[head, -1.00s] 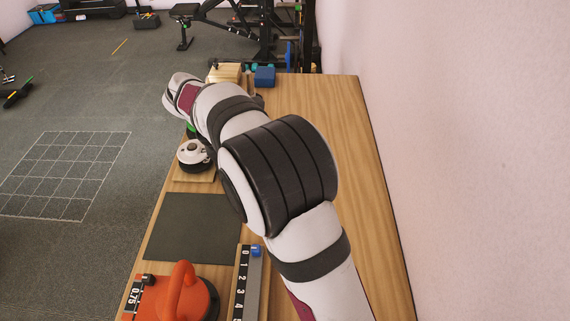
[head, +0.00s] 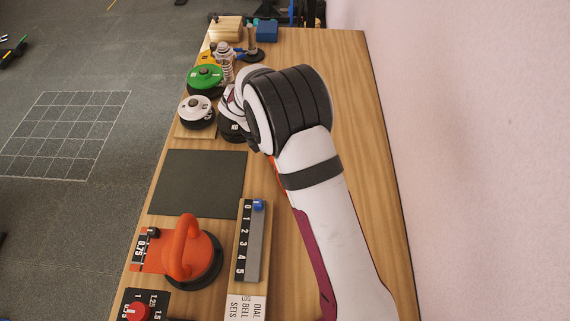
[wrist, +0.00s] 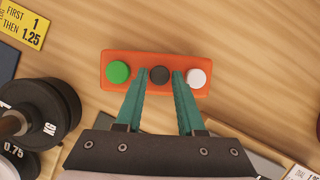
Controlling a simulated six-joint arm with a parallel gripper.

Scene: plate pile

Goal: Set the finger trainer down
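The finger trainer (wrist: 160,93) is an orange block with a green, a black and a white knob in a row. In the wrist view it lies across the upper middle, over bare wood. My gripper (wrist: 160,75) has its teal fingers on both sides of the black middle knob, closed on it with hardly any gap. I cannot tell whether the block's underside touches the table. In the head view my arm hides the gripper and most of the trainer; only an orange sliver (head: 278,170) shows beside my arm.
A dark mat (head: 197,183) lies left of my arm. Black plates (wrist: 40,110) stand close on the left in the wrist view. White (head: 197,111) and green (head: 206,77) weights stand further back. An orange kettlebell (head: 185,250) is in front. Wood to the right is clear.

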